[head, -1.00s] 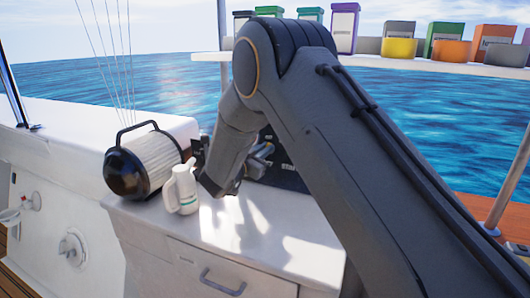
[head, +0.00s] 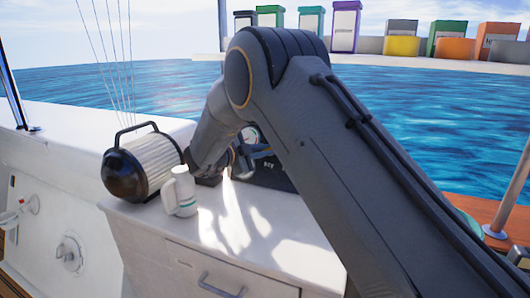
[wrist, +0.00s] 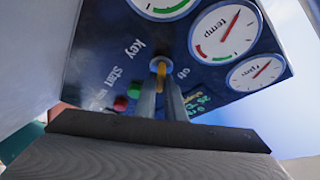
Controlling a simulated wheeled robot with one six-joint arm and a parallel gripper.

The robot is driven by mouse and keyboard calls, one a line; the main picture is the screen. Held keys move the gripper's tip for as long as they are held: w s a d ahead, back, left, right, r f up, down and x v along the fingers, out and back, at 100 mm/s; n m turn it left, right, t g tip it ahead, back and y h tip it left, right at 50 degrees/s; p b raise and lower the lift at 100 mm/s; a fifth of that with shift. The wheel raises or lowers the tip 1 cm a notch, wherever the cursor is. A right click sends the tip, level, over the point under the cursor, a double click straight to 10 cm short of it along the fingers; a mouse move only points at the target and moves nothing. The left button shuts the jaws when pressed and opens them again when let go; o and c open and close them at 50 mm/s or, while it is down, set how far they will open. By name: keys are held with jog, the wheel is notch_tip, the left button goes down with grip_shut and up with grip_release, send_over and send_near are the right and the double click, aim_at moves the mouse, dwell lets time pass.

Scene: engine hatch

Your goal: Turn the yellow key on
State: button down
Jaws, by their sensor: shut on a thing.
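The yellow key (wrist: 161,72) is in the dark blue instrument panel (wrist: 185,60), beside the white word "key" in the wrist view. My gripper (wrist: 160,84) reaches the panel with its two grey fingers closed around the key. Only a small part of the key shows between the fingers. Its exact angle is hard to tell.
A red button (wrist: 120,103) and a green button (wrist: 134,90) sit close beside the fingers. Gauges (wrist: 225,33) and a small display are on the panel. A white jug (head: 180,194) and a black-ended lantern-like cylinder (head: 150,165) stand left of my arm on the white counter (head: 270,235).

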dwell(0.4)
jog(key=c, duration=1.8)
grip_release()
jog(key=shift+c, duration=0.2)
notch_tip(320, 180, up, 10)
jog(key=shift+b, duration=0.35)
